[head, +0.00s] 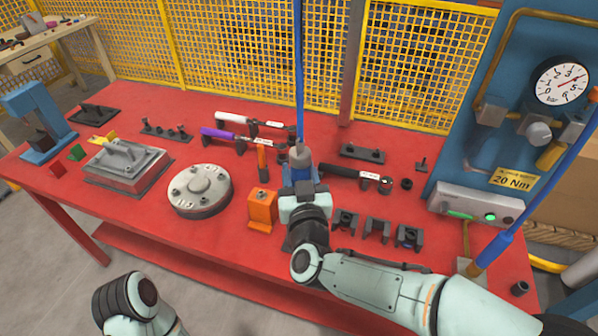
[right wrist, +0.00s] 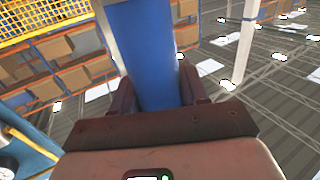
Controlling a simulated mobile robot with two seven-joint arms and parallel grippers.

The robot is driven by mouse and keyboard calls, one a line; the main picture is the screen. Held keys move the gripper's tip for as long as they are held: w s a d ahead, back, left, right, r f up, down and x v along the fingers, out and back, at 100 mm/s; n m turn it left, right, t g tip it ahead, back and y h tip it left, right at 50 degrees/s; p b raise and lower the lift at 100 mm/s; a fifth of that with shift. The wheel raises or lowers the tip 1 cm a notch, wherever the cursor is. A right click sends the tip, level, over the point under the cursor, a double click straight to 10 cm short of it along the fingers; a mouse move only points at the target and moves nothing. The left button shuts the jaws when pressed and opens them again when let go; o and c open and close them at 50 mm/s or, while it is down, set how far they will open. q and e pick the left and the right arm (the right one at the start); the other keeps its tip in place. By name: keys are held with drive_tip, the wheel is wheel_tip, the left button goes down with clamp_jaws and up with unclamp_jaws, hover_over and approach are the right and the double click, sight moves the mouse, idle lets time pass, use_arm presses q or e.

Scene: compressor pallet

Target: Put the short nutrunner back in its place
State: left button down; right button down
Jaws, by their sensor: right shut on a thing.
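My right gripper (head: 302,187) is above the red table, near its middle, shut on a blue and grey tool (head: 300,158), which appears to be the short nutrunner. The tool stands roughly upright, with a blue hose (head: 298,70) rising from its top. In the right wrist view its blue body (right wrist: 143,45) sits between the two dark fingers. The gripper and wrist hide its lower end, so I cannot tell whether it touches anything. My left gripper is out of view; only a part of my left arm shows at the bottom left.
An orange block (head: 262,210) stands just left of the held tool. Several black cradles (head: 376,227) stand to its right. A round grey flange (head: 199,189), a grey plate, and white- and purple-handled wrenches (head: 230,134) lie left. A blue gauge panel (head: 540,60) stands at right.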

drive_tip(key=c, duration=0.5)
unclamp_jaws()
drive_tip(key=shift+f, duration=0.25)
drive_tip(key=s, duration=0.4)
drive_tip(key=s+d, duration=0.1)
drive_tip(key=s, duration=0.8)
drive_tip(key=shift+s+d+r, duration=0.15)
drive_tip(key=shift+d+r, duration=0.05)
drive_tip(key=shift+d, duration=0.2)
